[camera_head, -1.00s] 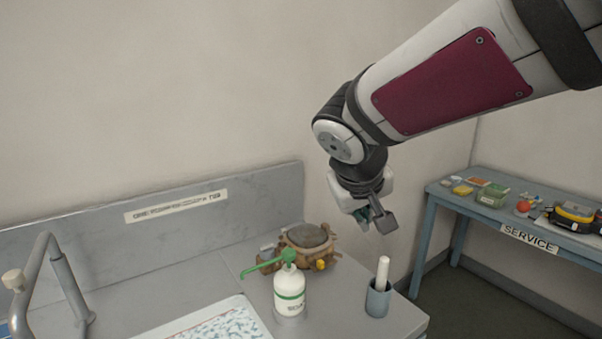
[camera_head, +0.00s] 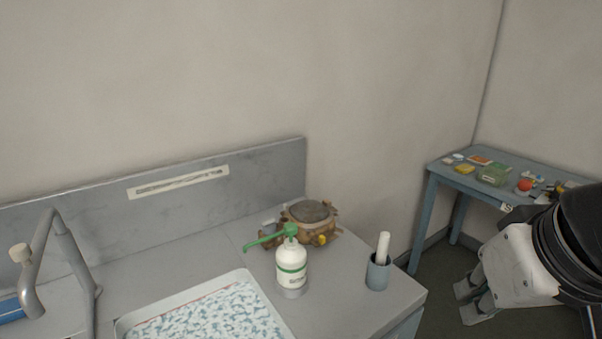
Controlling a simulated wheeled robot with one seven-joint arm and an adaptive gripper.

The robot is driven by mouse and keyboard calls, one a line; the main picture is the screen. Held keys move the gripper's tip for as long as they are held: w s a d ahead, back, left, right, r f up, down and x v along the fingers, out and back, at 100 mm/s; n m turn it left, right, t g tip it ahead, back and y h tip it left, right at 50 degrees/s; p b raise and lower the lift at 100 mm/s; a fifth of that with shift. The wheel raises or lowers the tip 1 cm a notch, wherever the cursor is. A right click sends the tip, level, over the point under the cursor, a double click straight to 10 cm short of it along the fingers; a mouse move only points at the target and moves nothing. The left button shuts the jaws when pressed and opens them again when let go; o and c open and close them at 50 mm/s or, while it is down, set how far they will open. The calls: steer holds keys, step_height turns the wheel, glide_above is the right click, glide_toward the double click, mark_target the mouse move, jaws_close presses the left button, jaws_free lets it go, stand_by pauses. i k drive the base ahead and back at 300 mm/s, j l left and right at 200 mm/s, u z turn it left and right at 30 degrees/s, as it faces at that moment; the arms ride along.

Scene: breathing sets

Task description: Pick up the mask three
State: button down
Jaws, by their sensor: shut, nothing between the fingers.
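A brown object with a dark round top (camera_head: 312,213) and a small yellow part sits at the back of the grey counter. It looks like a breathing mask, but I cannot read any number on it. A white bottle with a green pump (camera_head: 291,264) stands in front of it and the green spout crosses its left side. My gripper (camera_head: 470,300) is at the lower right, beyond the counter's right edge, well apart from the brown object. Its fingers point left and down. It is shut and empty.
A grey cup (camera_head: 378,274) with a white stick stands near the counter's right edge. A white tray (camera_head: 128,323) with a blue-speckled surface lies at the front. A metal tube frame (camera_head: 68,240) rises at left. A blue side table (camera_head: 433,172) holds several small items.

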mark_target(314, 218)
steer(key=u, duration=0.55)
steer(key=i+l+u, duration=0.15)
steer(key=l+u, duration=0.25)
steer(key=l, duration=0.15)
steer(key=l+u, duration=0.45)
steer(key=l, duration=0.15)
steer(key=l+u, duration=0.1)
steer(key=l, duration=1.25)
